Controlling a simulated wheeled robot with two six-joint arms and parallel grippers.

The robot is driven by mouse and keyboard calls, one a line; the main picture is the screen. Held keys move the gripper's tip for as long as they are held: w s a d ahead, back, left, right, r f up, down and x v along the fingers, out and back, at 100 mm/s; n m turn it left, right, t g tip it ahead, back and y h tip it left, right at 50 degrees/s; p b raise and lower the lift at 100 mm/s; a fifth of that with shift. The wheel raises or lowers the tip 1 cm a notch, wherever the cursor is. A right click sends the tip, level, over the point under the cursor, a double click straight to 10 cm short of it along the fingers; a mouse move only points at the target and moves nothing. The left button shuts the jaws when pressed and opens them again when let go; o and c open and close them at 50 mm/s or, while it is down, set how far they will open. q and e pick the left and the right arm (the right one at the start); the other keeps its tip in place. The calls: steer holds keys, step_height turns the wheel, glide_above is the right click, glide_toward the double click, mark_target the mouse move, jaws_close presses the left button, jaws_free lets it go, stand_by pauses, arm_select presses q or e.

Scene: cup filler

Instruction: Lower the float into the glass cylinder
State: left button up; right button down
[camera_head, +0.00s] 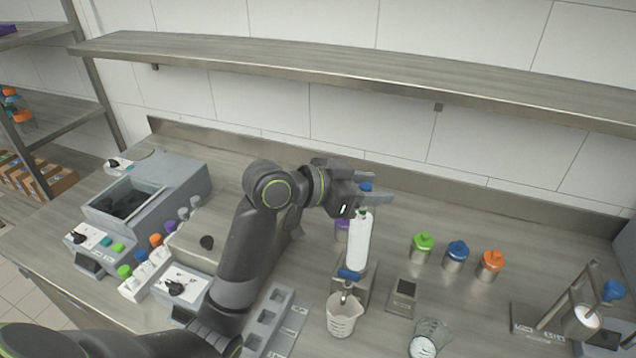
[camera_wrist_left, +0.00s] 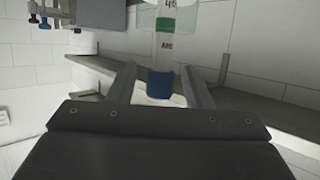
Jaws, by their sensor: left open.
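A whitish upright cylinder (camera_head: 359,243) stands on the counter, with a blue fitting (camera_head: 349,274) at its base. A slim stem with a blue top (camera_head: 366,187), apparently the float, rises from the cylinder's upper end. In the left wrist view its blue end (camera_wrist_left: 160,88) lies between my fingers, with a green band (camera_wrist_left: 166,25) further along. My left gripper (camera_head: 376,197) is open around the blue top, with gaps on both sides in the wrist view. The float's lower part is hidden. My right gripper is not in view.
A measuring jug (camera_head: 343,316) stands in front of the cylinder, and a glass (camera_head: 424,342) to its right. Green (camera_head: 423,246), blue (camera_head: 457,255) and orange (camera_head: 491,264) lidded jars stand to the right. A shelf (camera_head: 330,68) runs above the counter. A stand (camera_head: 548,318) is far right.

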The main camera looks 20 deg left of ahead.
arm_select(q)
steer(key=b+v, duration=0.2)
steer(key=v, duration=1.5)
steer(key=shift+s+a, duration=0.1)
steer(key=shift+s, duration=0.05)
stand_by(0.3)
